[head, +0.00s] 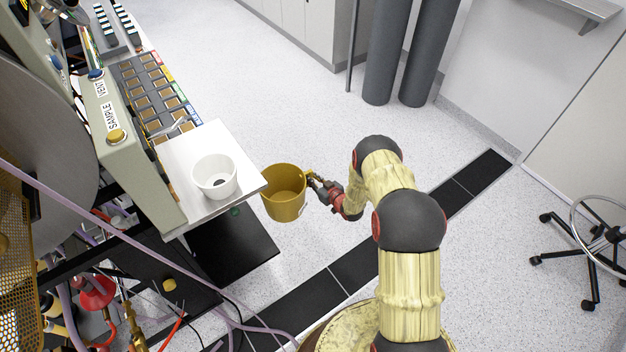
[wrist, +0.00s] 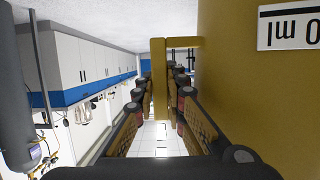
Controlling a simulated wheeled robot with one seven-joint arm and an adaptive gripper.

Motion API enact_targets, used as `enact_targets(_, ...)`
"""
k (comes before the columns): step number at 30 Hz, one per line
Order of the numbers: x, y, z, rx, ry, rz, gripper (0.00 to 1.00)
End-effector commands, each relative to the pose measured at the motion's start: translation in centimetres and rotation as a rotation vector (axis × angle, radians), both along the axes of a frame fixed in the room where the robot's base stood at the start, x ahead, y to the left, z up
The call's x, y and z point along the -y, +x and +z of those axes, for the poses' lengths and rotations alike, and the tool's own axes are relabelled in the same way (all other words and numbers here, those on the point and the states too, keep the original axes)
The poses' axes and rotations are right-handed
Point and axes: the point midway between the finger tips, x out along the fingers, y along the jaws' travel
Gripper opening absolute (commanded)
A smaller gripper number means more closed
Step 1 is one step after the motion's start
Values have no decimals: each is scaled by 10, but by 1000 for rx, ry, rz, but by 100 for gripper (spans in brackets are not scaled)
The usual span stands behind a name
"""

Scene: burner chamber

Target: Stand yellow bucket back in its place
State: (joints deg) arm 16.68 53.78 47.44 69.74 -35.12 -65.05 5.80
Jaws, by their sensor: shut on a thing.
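The yellow bucket (head: 284,194) is held in the air just off the right edge of the white shelf, upright as far as the head view shows. It looks empty. My gripper (head: 318,184) is on its right side, shut on its handle. In the wrist view the handle (wrist: 158,80) runs between the two fingers of my gripper (wrist: 160,105). The bucket wall (wrist: 240,70) fills the right of that view, with a white label on it. Which spot is the bucket's place cannot be told.
A white cup (head: 214,177) with something dark inside stands on the white shelf (head: 240,150). A tray of small square compartments (head: 150,92) and a panel marked SAMPLE and VENT (head: 115,115) are behind it. Floor to the right is clear up to a wheeled stool (head: 590,240).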

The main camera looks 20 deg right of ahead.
Motion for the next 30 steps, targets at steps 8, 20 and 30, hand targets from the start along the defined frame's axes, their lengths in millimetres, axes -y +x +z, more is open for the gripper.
enact_targets(8,0,1,2,3,0,0,0)
enact_targets(20,-33,-8,2,3,0,1,0)
enact_targets(30,-69,-19,2,3,1,2,0)
